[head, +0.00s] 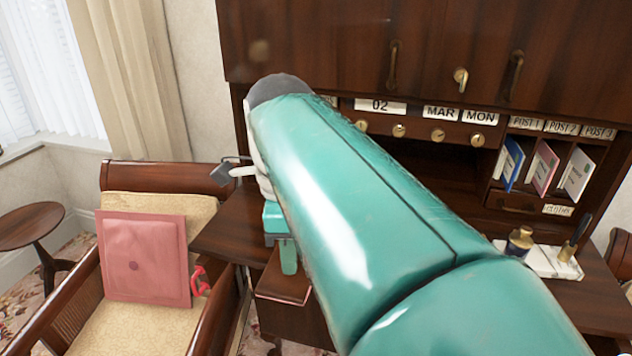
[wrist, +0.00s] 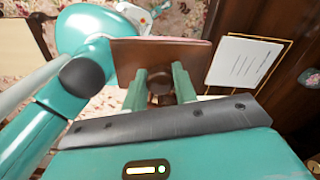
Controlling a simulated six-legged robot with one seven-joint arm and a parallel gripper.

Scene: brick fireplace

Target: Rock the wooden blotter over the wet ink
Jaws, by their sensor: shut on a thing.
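In the wrist view the wooden blotter (wrist: 193,54) is a flat reddish-brown board with a round dark knob. My gripper (wrist: 160,84) is shut on this knob, with one green finger on each side. A white sheet with several faint written lines (wrist: 243,62) lies to the right of the blotter, apart from it in the picture. I cannot tell which line is wet ink. In the head view my gripper (head: 288,256) shows only partly, pointing down at the left of my arm, and my arm hides the sheet and much of the desk.
The desk (head: 225,228) has drawers, letter slots and date cards at its back. An ink bottle (head: 519,242) and a white pen stand (head: 552,262) sit at the right. A chair (head: 75,325) with a pink cushion (head: 143,258) stands at the left, beside a small round table (head: 28,223).

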